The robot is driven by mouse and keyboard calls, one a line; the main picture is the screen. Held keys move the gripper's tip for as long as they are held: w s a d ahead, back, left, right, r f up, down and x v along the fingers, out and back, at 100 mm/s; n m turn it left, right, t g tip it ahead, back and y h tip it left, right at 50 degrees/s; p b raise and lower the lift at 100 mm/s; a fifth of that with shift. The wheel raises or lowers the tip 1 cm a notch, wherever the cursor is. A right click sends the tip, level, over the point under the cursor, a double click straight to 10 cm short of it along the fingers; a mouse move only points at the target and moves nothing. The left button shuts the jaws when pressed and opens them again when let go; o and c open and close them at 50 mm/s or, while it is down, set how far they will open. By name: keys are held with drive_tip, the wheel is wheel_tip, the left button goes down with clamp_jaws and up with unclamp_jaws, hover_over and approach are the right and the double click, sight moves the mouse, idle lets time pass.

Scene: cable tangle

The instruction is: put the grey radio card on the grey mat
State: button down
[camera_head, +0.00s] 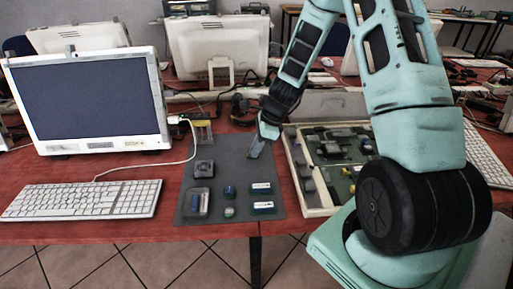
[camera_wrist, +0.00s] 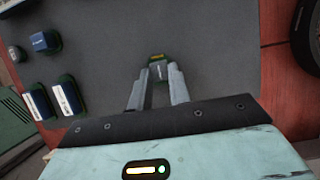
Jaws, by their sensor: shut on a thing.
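In the wrist view a small card with a grey face and a green and yellow edge (camera_wrist: 158,66), apparently the grey radio card, is between the fingertips of my gripper (camera_wrist: 157,82). My gripper is shut on it; the fingers hide part of it. In the head view my gripper (camera_head: 256,148) is over the upper right part of the grey mat (camera_head: 236,170), and the card is too small to make out clearly. The mat also fills much of the wrist view (camera_wrist: 215,45). I cannot tell whether the card touches the mat.
Several small parts lie on the mat, among them a blue one (camera_head: 229,191), a white-topped one (camera_head: 262,188) and a dark fan-like square (camera_head: 204,167). An open case with a circuit board (camera_head: 318,205) stands right of the mat. A keyboard (camera_head: 82,199) and monitor (camera_head: 88,97) are left.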

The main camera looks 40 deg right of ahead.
drive_tip(key=c, duration=1.1)
unclamp_jaws()
drive_tip(key=shift+c, duration=0.2)
drive_tip(key=p+v, duration=0.2)
drive_tip(key=v, duration=1)
drive_tip(key=s+a+r+n+g, duration=0.25)
drive_tip(key=a+n, duration=0.55)
drive_tip(key=a, duration=0.5)
drive_tip(key=s+a+r+n+h, duration=0.1)
drive_tip(key=s+a+r+n, duration=0.1)
drive_tip(key=s+a+n, duration=0.6)
drive_tip(key=s+a+r+n+h, duration=0.2)
drive_tip(key=s+a+n, duration=0.7)
drive_tip(key=s+n, duration=0.4)
drive_tip(key=n, duration=0.3)
drive_tip(key=shift+a+r+n, duration=0.3)
drive_tip(key=shift+a, duration=0.05)
drive_tip(key=shift+r, duration=0.1)
